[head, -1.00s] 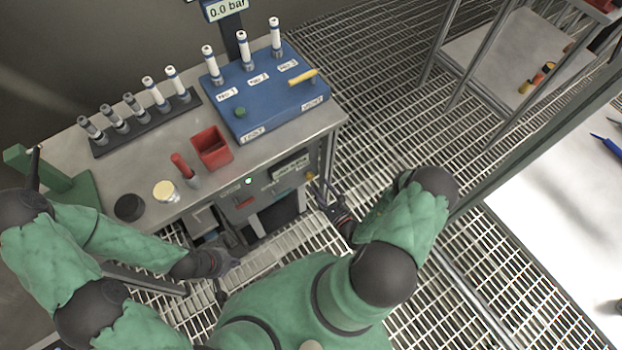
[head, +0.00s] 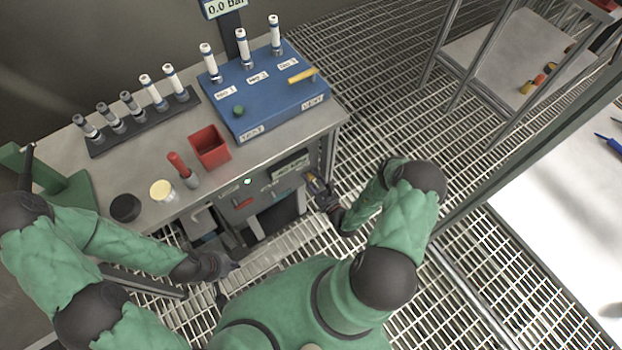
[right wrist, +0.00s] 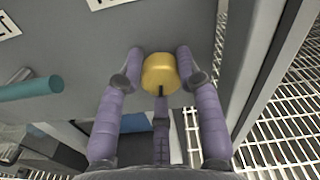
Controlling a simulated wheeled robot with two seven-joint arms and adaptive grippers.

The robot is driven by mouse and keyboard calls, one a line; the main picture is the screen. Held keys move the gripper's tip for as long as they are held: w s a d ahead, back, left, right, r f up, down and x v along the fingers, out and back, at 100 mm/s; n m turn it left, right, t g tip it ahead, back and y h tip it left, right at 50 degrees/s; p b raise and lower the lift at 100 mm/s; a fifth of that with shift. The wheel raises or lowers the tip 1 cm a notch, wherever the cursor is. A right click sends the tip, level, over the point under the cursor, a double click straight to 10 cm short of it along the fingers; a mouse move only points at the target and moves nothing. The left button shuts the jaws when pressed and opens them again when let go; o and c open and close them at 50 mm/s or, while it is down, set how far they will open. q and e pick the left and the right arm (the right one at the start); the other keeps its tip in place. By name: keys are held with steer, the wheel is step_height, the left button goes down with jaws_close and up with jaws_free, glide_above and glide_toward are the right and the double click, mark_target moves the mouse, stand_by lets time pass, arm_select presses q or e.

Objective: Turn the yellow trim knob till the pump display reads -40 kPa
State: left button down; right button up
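The yellow trim knob (right wrist: 160,72) is on the grey pump panel (head: 262,192) under the bench's front edge. Its dark mark points down in the right wrist view. My right gripper (right wrist: 159,60) has its fingers on either side of the knob, apart, with thin gaps; firm contact does not show. In the head view my right gripper (head: 318,186) is at the panel's right end and partly covers the knob. The pump display (head: 290,166) is beside it, too small to read. My left gripper (head: 228,264) hangs low before the bench, its fingers unclear.
A teal handle (right wrist: 30,88) sticks out from the panel left of the knob. A red bin (head: 210,147), a red-handled tool (head: 183,170) and a blue manifold box (head: 262,95) stand on the bench. A bench leg (head: 328,160) is close right of the knob. Grating is free further right.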

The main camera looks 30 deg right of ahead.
steer(key=shift+c, duration=0.3)
steer(key=o, duration=1.1)
steer(key=shift+r, duration=0.1)
steer(key=shift+o, duration=0.2)
steer(key=s+d, duration=0.1)
steer(key=s, duration=1.1)
